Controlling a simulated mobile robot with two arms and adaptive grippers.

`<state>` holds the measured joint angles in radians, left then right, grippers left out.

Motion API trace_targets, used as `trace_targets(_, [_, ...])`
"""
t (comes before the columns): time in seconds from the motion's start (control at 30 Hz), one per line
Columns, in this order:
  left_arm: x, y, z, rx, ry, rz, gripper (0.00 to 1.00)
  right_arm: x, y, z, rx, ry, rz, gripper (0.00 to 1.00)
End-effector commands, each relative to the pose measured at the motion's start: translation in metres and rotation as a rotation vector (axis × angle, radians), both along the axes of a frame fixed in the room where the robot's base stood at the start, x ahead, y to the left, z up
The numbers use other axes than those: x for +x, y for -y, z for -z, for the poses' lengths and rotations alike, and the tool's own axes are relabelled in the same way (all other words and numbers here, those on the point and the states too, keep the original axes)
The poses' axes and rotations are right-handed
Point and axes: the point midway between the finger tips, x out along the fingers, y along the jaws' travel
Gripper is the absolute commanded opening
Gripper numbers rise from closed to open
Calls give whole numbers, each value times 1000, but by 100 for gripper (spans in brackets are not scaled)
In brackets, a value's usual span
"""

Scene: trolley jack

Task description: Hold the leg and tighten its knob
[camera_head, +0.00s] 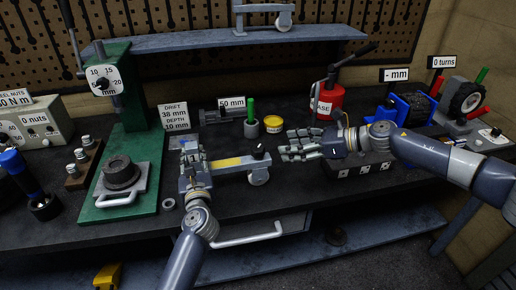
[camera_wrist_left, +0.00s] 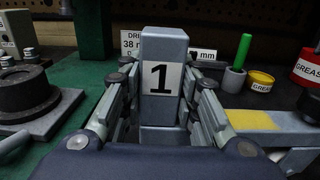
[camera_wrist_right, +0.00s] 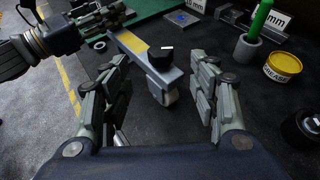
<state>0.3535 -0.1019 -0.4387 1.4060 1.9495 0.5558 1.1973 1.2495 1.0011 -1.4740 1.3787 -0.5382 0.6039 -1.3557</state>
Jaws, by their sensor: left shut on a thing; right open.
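The leg (camera_head: 226,165) is a grey bar with a yellow patch, lying level above the bench. A black knob (camera_head: 259,150) sits on its right end, with a caster wheel (camera_head: 259,178) below. My left gripper (camera_head: 189,152) is shut on the upright grey block marked 1 (camera_wrist_left: 160,110) at the leg's left end. The leg's yellow patch also shows in the left wrist view (camera_wrist_left: 250,120). My right gripper (camera_head: 283,150) is open and empty, just right of the knob. In the right wrist view the knob (camera_wrist_right: 161,56) lies ahead, between the open fingers and apart from them.
A yellow grease tin (camera_head: 273,125) and a holder with a green handle (camera_head: 251,122) stand behind the leg. A green press (camera_head: 122,150) stands to the left. A black block with white-marked sockets (camera_head: 365,168) lies under my right arm. The bench front is mostly clear.

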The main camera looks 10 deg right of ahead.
Motion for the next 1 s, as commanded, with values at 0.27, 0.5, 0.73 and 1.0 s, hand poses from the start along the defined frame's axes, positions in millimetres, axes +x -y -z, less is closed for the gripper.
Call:
trace_targets(0.27, [-2,1,11,-2,-18,0,0,23,-38,18,1,-1,-6,55])
trace_targets(0.5, [-2,1,11,-2,-18,0,0,47,-73,35,0,0,-3,55])
trace_targets(0.73, [-2,0,11,-1,-18,0,0,58,-88,44,0,0,-1,55])
trace_targets(1.0, [-2,0,11,-1,-18,0,0,59,-91,45,0,0,-1,55])
